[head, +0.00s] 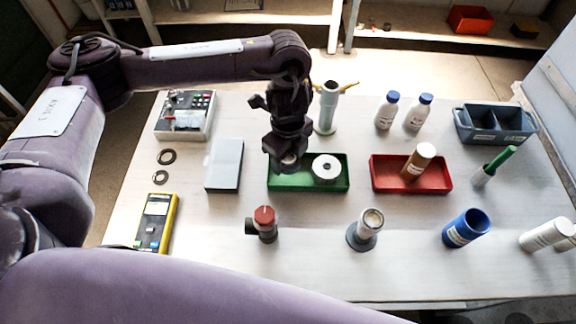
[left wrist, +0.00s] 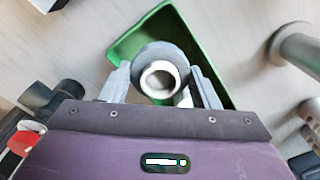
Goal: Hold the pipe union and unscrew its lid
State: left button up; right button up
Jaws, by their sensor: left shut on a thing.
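My left gripper (head: 287,163) points down over the left half of the green tray (head: 309,185). In the left wrist view, its two fingers (left wrist: 160,82) are shut on a round grey fitting with a pale ring-shaped end (left wrist: 153,92), which looks like the pipe union. The gripper hides most of it in the head view. I cannot tell the lid apart from the body, nor whether the fitting touches the tray. A white disc with a dark centre (head: 326,168) lies in the right half of the tray. My right gripper is not in view.
A red-topped valve (head: 265,222) and a pale cylinder on a grey base (head: 366,226) stand in front. A grey box (head: 225,165) is left of the tray; a red tray (head: 440,180) is right of it. A grey-white pipe stand (head: 327,112) stands behind.

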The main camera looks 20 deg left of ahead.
aim_at(288, 166)
pick_arm(q)
notch_tip(288, 166, down, 3)
jog(key=shift+f+b, duration=0.2)
jog(key=shift+b, duration=0.2)
jog(key=shift+f, duration=0.35)
jog(key=shift+f, duration=0.2)
jog(key=o, duration=1.1)
jog(key=shift+r, duration=0.1)
jog(key=shift+r, duration=0.3)
notch_tip(288, 166, up, 12)
jog(key=shift+f+p, duration=0.15)
jog(key=shift+p, duration=0.5)
